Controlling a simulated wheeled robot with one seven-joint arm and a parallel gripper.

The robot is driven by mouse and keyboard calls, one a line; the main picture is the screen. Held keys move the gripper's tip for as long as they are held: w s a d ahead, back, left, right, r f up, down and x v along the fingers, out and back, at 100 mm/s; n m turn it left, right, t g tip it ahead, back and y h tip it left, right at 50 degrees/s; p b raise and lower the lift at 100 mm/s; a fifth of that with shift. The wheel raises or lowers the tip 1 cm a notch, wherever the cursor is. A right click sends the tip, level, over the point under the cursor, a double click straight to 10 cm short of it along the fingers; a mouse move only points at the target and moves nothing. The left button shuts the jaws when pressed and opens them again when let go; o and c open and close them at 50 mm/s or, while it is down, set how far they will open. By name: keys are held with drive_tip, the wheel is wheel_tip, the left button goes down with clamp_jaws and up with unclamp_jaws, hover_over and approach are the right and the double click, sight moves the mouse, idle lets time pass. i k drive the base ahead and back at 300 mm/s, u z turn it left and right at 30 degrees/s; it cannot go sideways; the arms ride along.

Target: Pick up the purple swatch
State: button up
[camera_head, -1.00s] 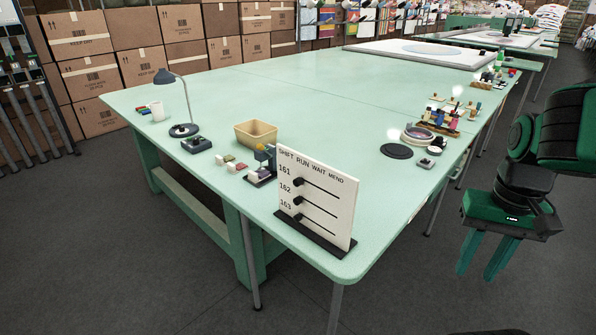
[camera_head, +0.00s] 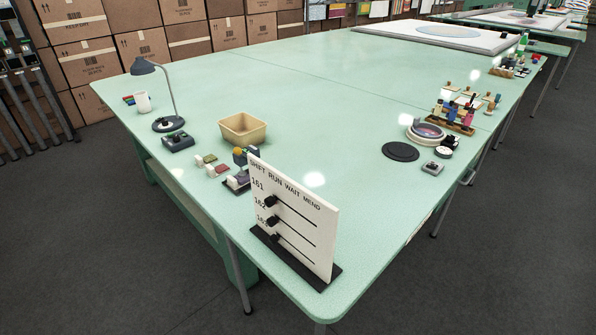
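No clearly purple swatch can be made out at this size. Small pieces lie in front of the tan tray (camera_head: 243,129): a reddish one (camera_head: 223,168) and a greenish one (camera_head: 209,158), with small white blocks beside them. More small coloured pieces (camera_head: 135,98) lie at the far left edge by the mug. My gripper is not in this view now.
The pale green table (camera_head: 330,90) has a wide clear middle. A desk lamp (camera_head: 146,67), white mug (camera_head: 143,102) and dark box (camera_head: 177,141) stand at left. A black disc (camera_head: 401,151), round lens (camera_head: 427,131) and bottle rack (camera_head: 453,125) are at right. Grey floor is free around it.

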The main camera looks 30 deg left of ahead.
sight(237, 181)
drive_tip(key=z, duration=1.4)
drive_tip(key=k, duration=1.95)
drive_tip(key=u, duration=2.1)
drive_tip(key=i, duration=1)
drive_tip(key=z, duration=0.05)
